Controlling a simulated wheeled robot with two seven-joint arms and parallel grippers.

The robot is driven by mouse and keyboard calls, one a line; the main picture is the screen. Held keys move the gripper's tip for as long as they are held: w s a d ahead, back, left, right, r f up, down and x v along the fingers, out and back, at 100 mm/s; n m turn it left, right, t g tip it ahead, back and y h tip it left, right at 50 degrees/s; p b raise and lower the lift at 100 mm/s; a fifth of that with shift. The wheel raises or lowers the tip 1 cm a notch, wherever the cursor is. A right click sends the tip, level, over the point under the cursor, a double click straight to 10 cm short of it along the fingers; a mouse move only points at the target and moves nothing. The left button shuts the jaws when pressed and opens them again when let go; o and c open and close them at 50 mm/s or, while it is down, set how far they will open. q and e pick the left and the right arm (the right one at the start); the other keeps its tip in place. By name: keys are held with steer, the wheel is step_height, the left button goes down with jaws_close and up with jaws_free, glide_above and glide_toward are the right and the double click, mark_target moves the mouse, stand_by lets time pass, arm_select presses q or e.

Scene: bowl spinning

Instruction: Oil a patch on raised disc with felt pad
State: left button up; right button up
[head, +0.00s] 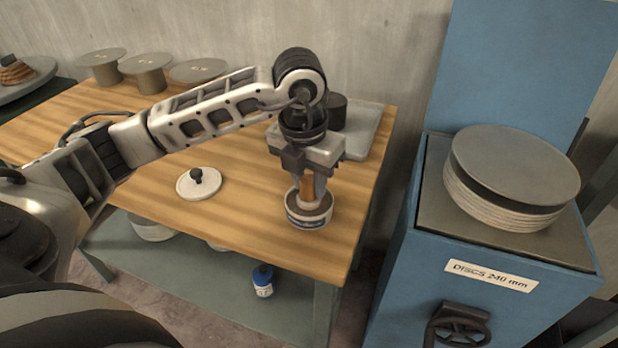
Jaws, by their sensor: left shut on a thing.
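My left gripper (308,182) points down over a small round tub (306,221) with a pale wall and brown contents near the front right corner of the wooden table. It is shut on the felt pad's orange-brown handle (308,189). The pale pad (309,201) at its lower end is at the tub's mouth; whether it touches the contents I cannot tell. A stack of grey discs (513,167) rests on top of the blue cabinet at the right, its top disc lying slightly askew. My right gripper is not in view.
The wooden table (245,205) also bears a white lid with a black knob (199,184) and a grey slab (365,130) with a dark pot (336,112). Spools (145,72) stand at the back left. The blue cabinet (480,295) has a handwheel (458,327).

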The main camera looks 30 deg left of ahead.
mark_target(310, 179)
arm_select(q)
steer(key=shift+r+p, duration=2.5)
steer(key=shift+r, duration=1.05)
steer(key=shift+f, duration=0.1)
